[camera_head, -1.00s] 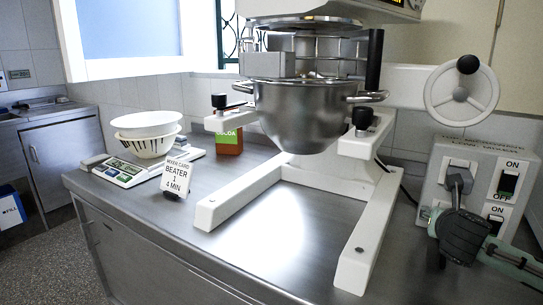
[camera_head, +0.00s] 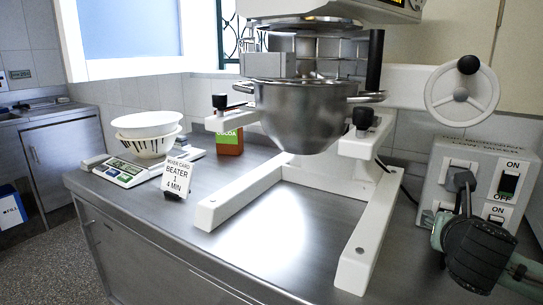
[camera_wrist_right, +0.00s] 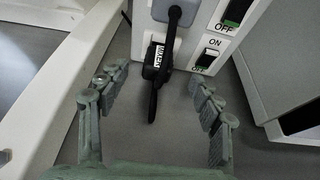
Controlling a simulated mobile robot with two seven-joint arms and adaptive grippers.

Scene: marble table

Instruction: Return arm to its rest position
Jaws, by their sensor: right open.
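My right gripper (camera_wrist_right: 158,105) is open and empty in the right wrist view, its two fingers spread apart in front of the control box. In the head view my right arm and hand show at the lower right, in front of the box, with the fingertips hard to make out. My left gripper is not in view.
A mixer with a steel bowl (camera_head: 302,112) stands on the steel table (camera_head: 265,232). A handwheel (camera_head: 461,95) is above the control box. A card (camera_head: 177,175), a scale (camera_head: 124,172), a white bowl (camera_head: 147,124) and a cocoa box (camera_head: 229,142) are at left.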

